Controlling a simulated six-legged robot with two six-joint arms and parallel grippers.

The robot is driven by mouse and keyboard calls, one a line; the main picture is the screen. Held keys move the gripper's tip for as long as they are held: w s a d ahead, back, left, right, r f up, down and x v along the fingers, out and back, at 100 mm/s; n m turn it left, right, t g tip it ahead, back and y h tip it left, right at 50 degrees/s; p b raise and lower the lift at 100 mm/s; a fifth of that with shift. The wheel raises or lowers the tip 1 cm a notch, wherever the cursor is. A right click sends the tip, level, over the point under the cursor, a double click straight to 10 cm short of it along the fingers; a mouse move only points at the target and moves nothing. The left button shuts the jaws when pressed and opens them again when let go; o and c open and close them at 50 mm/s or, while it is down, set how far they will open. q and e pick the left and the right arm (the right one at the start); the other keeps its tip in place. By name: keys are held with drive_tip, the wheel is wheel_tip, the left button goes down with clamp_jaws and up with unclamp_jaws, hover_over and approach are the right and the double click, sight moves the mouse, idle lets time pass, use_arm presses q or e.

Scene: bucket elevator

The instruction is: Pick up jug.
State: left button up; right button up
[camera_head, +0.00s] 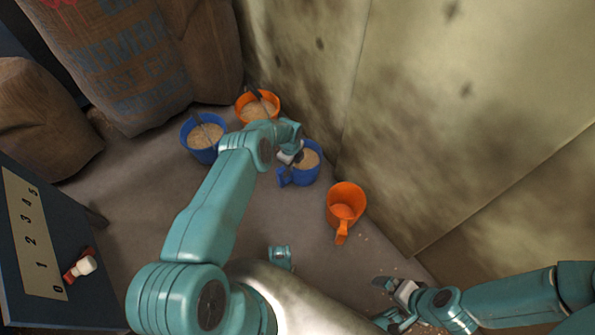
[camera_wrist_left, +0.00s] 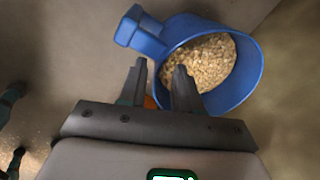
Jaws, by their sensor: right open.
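A blue jug (camera_head: 309,176) filled with pale grain stands on the floor, its handle toward the lower left. My left gripper (camera_head: 297,158) is at its near-left rim in the head view. In the left wrist view, the blue jug (camera_wrist_left: 249,82) lies just beyond the left gripper (camera_wrist_left: 160,72). Its fingers are apart, one over the grain and one outside the rim; contact cannot be told. An orange jug (camera_head: 345,197) stands to the right, its handle toward me. My right gripper (camera_head: 386,300) is open and empty, low on the right.
Another blue jug (camera_head: 201,142) and an orange jug (camera_head: 258,104), both with grain and scoops, stand behind. Large sacks (camera_head: 135,60) fill the back left. A stained wall (camera_head: 440,110) bounds the right. A dark panel (camera_head: 40,240) with numbers and a red-white lever (camera_head: 82,266) stands left.

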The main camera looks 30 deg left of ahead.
use_arm(q)
drive_tip(key=shift+c, duration=0.3)
clamp_jaws()
idle(1.0)
drive_tip(key=shift+w+r, duration=0.1)
drive_tip(key=shift+r, duration=0.05)
